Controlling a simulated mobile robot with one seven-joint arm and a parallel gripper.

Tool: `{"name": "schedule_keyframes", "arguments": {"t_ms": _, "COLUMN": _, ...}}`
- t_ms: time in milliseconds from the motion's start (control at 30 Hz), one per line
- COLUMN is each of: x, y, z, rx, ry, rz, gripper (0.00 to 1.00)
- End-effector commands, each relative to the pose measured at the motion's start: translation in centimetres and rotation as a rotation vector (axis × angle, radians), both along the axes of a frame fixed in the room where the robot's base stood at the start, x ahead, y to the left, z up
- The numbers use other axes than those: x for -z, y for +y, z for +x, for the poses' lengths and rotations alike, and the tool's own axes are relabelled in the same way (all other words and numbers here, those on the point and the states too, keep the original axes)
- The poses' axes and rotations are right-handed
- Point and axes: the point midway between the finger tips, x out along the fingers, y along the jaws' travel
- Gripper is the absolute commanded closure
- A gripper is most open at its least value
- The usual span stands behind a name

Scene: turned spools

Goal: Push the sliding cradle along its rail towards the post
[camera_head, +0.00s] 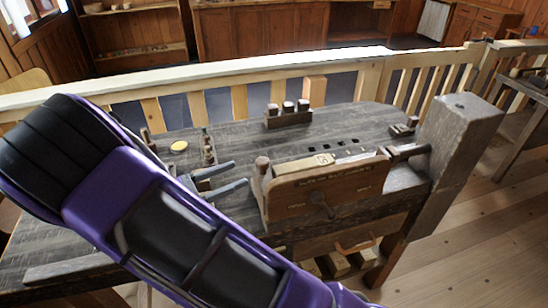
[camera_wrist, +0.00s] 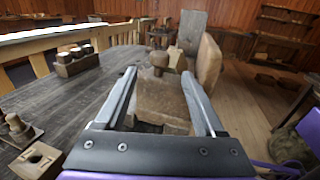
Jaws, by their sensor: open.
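A brown wooden cradle-like piece with an upright front board (camera_head: 325,190) sits at the bench's front edge; a round knob (camera_head: 262,163) stands at its left end. In the wrist view the wooden block (camera_wrist: 165,98) shows between my fingers, with the knob (camera_wrist: 159,60) just beyond. A thick grey post (camera_head: 455,130) stands at the right end of the bench, and behind the block in the wrist view (camera_wrist: 192,30). My gripper (camera_head: 240,173) is open and empty, left of the cradle, fingers pointing towards it. I cannot tell whether they touch it. The rail is mostly hidden.
A dark cylinder (camera_head: 408,151) lies between board and post. A rack with several pegs (camera_head: 288,115) stands at the back of the bench (camera_head: 235,135). A railing (camera_head: 240,102) runs behind.

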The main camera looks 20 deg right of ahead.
Motion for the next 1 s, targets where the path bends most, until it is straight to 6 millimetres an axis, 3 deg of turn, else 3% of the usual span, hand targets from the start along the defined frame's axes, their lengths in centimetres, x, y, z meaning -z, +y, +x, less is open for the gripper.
{"name": "schedule_keyframes", "arguments": {"t_ms": 300, "x": 0.0, "y": -6.9, "z": 1.8, "rx": 0.004, "ry": -0.001, "rz": 0.001, "gripper": 0.29}}
{"name": "schedule_keyframes", "arguments": {"t_ms": 500, "x": 0.0, "y": -9.9, "z": 2.6, "rx": 0.002, "ry": -0.001, "rz": 0.001, "gripper": 0.29}}
{"name": "schedule_keyframes", "arguments": {"t_ms": 700, "x": 0.0, "y": -11.4, "z": 3.0, "rx": 0.001, "ry": -0.002, "rz": 0.001, "gripper": 0.29}}
{"name": "schedule_keyframes", "arguments": {"t_ms": 1000, "x": 0.0, "y": -11.5, "z": 3.1, "rx": 0.0, "ry": -0.001, "rz": 0.002, "gripper": 0.31}}
